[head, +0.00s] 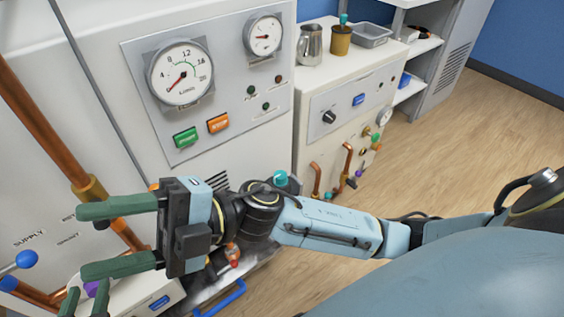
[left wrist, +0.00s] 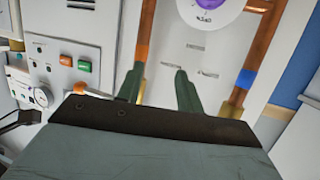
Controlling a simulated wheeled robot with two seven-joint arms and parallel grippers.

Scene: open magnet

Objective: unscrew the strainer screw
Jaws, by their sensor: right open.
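I cannot pick out the strainer screw for certain. A purple knob (left wrist: 207,4) sits on a white labelled disc (left wrist: 205,17) at the top of the left wrist view; part of the purple also shows in the head view (head: 92,289). My left gripper (left wrist: 159,70) has its two green fingers apart, with nothing between them, below the disc in that picture. In the head view my left gripper (head: 88,290) shows only its finger ends at the bottom left. My right gripper (head: 82,242) is open and empty above it, in front of the white cabinet.
Copper pipes (head: 42,130) run down the white cabinet, with a blue ball handle (head: 26,259) at far left. A gauge panel (head: 225,110) carries green and orange buttons. A second cabinet (head: 338,85) with a metal jug (head: 310,45) stands behind. Wooden floor is clear at right.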

